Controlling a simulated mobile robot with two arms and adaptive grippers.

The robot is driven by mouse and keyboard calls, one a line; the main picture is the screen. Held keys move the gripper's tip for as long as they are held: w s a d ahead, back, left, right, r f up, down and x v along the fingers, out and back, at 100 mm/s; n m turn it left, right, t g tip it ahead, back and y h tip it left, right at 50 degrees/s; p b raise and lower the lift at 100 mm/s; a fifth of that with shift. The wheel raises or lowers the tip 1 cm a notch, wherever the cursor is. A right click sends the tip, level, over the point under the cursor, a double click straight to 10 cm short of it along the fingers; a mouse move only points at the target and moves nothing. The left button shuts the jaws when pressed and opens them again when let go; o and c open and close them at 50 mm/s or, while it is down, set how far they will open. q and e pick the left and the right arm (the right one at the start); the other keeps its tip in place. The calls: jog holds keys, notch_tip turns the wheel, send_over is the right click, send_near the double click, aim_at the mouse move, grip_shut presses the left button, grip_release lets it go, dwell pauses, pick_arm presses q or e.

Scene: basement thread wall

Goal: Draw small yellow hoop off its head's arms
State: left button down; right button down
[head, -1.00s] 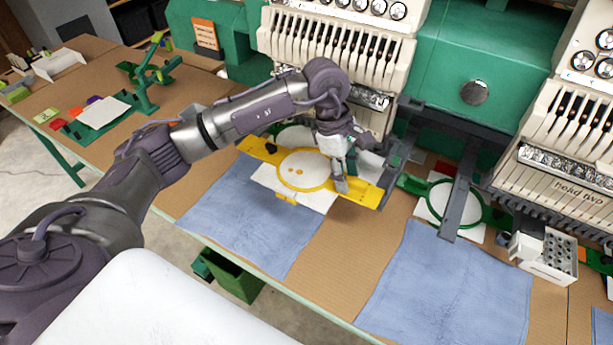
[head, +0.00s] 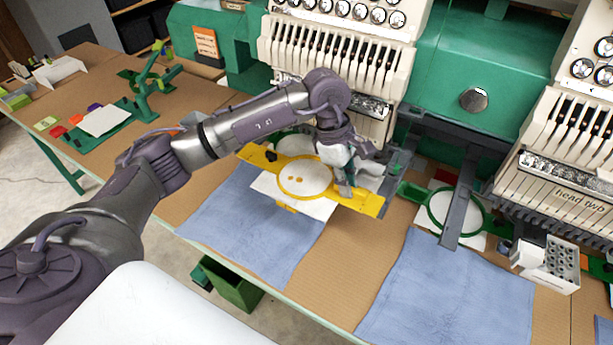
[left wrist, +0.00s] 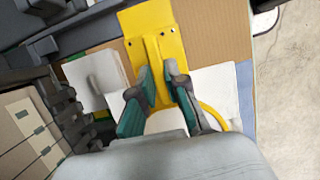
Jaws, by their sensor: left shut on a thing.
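The small yellow hoop (head: 334,184) is a ring between two flat yellow end plates, with white backing showing inside and two small orange-yellow spots on it. It is in front of the left machine head (head: 330,48). My left gripper (head: 345,188) is shut on a raised yellow grip on the hoop's right-hand plate. In the left wrist view both fingers (left wrist: 159,92) close around that yellow ridge (left wrist: 153,50). A grey arm (head: 398,165) of the head stands beside the right plate; whether they touch I cannot tell. My right gripper is not in view.
Blue cloths (head: 247,225) lie on the brown table in front of the heads. A green hoop (head: 432,213) sits at head two beside a grey arm (head: 460,205). A white perforated box (head: 545,262) stands at the right. A green hooping stand (head: 146,95) is at the left.

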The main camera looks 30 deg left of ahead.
pick_arm(q)
jog(key=shift+r, duration=0.2)
jog(key=shift+r, duration=0.4)
jog(key=s, duration=0.7)
jog(key=shift+a+b, duration=0.15)
jog(key=shift+b, duration=0.3)
jog(key=shift+r, duration=0.15)
